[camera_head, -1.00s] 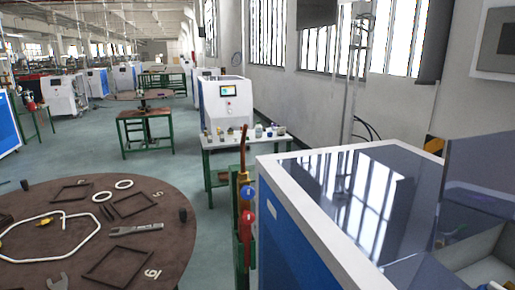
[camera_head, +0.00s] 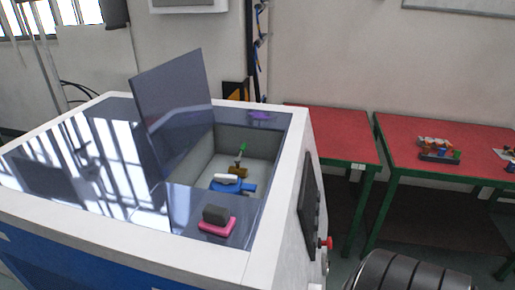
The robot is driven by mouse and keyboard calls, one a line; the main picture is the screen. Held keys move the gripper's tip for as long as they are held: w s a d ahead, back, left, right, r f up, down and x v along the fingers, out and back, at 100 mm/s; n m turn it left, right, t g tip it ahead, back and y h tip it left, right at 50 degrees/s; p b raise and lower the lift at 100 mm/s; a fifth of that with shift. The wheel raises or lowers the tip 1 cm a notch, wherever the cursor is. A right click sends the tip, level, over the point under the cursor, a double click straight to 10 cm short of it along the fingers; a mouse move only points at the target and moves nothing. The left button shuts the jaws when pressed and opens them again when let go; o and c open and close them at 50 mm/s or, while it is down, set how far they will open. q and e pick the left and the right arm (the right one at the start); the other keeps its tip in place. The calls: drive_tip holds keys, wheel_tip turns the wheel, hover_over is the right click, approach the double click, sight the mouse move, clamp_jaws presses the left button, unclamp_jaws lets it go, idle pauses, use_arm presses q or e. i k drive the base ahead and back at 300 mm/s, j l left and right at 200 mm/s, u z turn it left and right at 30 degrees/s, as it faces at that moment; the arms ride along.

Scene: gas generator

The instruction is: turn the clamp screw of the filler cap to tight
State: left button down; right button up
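The generator cabinet (camera_head: 282,205) is white and blue with a dark glossy top. Its hatch lid (camera_head: 172,105) stands open over a recessed bay (camera_head: 265,143). In the bay is a blue part (camera_head: 238,188) with a white piece (camera_head: 227,179) on it. A brass-coloured fitting (camera_head: 238,170) with a green-tipped lever (camera_head: 242,150) is behind it. Which of these is the filler cap or its clamp screw is too small to tell. Neither of my grippers is in view.
A pink piece with a dark grey block (camera_head: 216,217) sits on the cabinet top in front of the bay. A purple piece (camera_head: 262,115) lies behind it. Two red-topped tables (camera_head: 400,125) stand at the right, one with small parts (camera_head: 438,150). A red knob (camera_head: 326,243) sticks out of the cabinet's side.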

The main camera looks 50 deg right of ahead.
sight(225, 179)
drive_tip(key=z, duration=1.25)
